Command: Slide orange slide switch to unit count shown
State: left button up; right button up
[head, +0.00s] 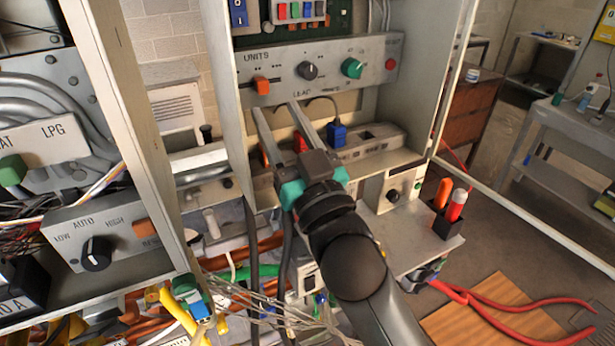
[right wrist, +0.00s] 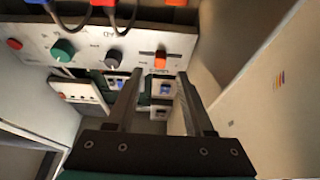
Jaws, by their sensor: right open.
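The orange slide switch (head: 262,86) sits in a short slot at the left end of a grey panel (head: 330,70), under the word UNITS. Small marks line the slot but are too small to read. In the right wrist view the switch (right wrist: 160,60) shows upside down, just beyond and between the fingertips. My right gripper (head: 280,106) is open, with its two long fingers just below the panel's slide switch and knob. The fingers (right wrist: 160,74) straddle the switch's line in the wrist view and hold nothing. My left gripper is not in view.
The panel also has a black knob (head: 307,70), a green knob (head: 352,68) and a red button (head: 390,64). A box with coloured squares (head: 300,10) is above. Cabinet side walls (head: 222,100) flank the panel. A blue plug (head: 336,134) stands below.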

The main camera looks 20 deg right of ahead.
jog(key=v, duration=1)
jog(key=shift+b, duration=0.4)
jog(key=shift+f, duration=0.2)
